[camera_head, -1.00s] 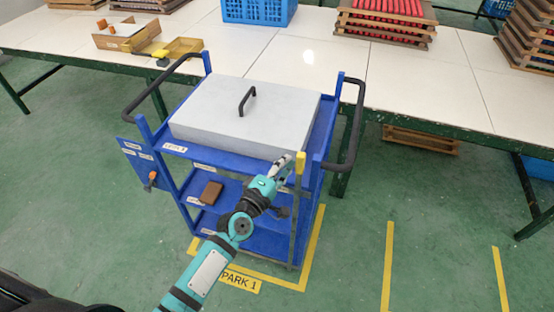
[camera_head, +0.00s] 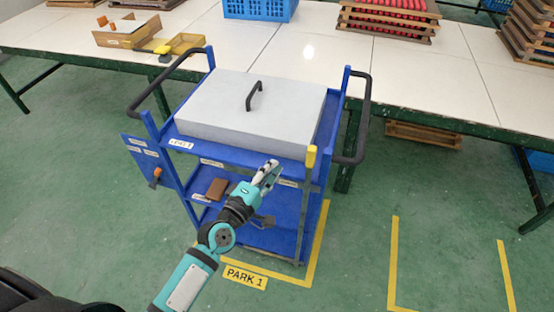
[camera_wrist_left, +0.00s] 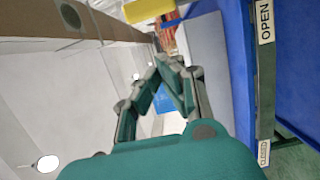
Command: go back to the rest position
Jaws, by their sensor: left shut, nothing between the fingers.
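My left gripper (camera_head: 268,172) is shut and empty, in front of the blue cart (camera_head: 190,155), just below and left of the yellow-tipped post (camera_head: 311,157) at the cart's front right. In the left wrist view my left gripper (camera_wrist_left: 158,62) shows its fingertips together. My left arm comes up from the bottom of the head view. My right gripper is not in view.
A grey lid with a black handle (camera_head: 254,96) lies on the cart's top. A brown block (camera_head: 216,189) sits on its middle shelf. White tables (camera_head: 420,85) stand behind, bearing a blue crate (camera_head: 262,9) and stacked trays (camera_head: 388,20). Green floor (camera_head: 70,190) is clear at left.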

